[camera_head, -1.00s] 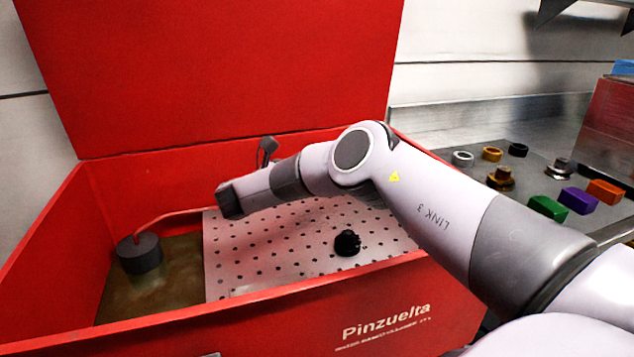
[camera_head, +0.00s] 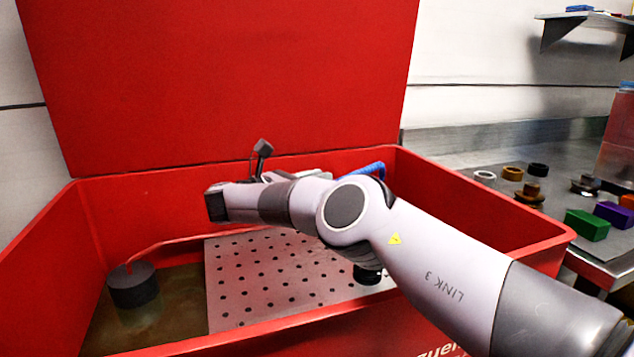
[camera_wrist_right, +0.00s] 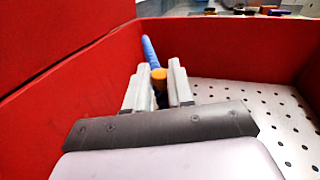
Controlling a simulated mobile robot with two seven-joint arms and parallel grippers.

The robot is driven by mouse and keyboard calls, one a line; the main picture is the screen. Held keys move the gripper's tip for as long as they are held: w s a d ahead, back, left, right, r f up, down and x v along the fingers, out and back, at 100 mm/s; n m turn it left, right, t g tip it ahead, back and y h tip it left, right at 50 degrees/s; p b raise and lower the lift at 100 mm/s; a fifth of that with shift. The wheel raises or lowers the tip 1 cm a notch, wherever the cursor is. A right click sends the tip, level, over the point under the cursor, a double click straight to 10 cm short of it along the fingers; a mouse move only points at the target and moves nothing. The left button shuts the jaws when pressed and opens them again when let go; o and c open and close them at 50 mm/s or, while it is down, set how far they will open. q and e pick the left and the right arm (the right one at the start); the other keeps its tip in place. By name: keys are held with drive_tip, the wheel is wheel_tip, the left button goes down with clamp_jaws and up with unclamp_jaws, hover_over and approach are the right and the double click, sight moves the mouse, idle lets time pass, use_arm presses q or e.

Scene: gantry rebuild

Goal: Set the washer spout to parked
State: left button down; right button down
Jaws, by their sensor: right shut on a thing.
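The washer spout looks like a blue tube (camera_head: 366,170) at the basin's back wall in the head view, partly hidden by my right arm. In the right wrist view the blue tube (camera_wrist_right: 150,52) rises along the red wall, with an orange end (camera_wrist_right: 159,76) nearer me. My right gripper (camera_wrist_right: 157,84) is shut on the spout, its pale fingers either side of the orange end. In the head view the right gripper (camera_head: 312,175) shows only in part beyond my wrist. My left gripper is in neither view.
The red basin (camera_head: 95,230) has a raised lid (camera_head: 220,80) and a perforated plate (camera_head: 245,280). A dark cylinder (camera_head: 134,285) with a thin reddish tube stands in murky liquid at left. A black knob-like part (camera_head: 368,274) sits on the plate. A bench with several parts stands at right.

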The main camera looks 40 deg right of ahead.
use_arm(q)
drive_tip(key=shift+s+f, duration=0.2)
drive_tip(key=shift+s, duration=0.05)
use_arm(e)
drive_tip(key=c, duration=1)
unclamp_jaws()
use_arm(q)
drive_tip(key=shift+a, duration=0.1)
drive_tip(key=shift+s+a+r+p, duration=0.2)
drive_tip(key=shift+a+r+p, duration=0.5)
drive_tip(key=shift+p, duration=0.85)
use_arm(e)
wheel_tip(320, 180, up, 20)
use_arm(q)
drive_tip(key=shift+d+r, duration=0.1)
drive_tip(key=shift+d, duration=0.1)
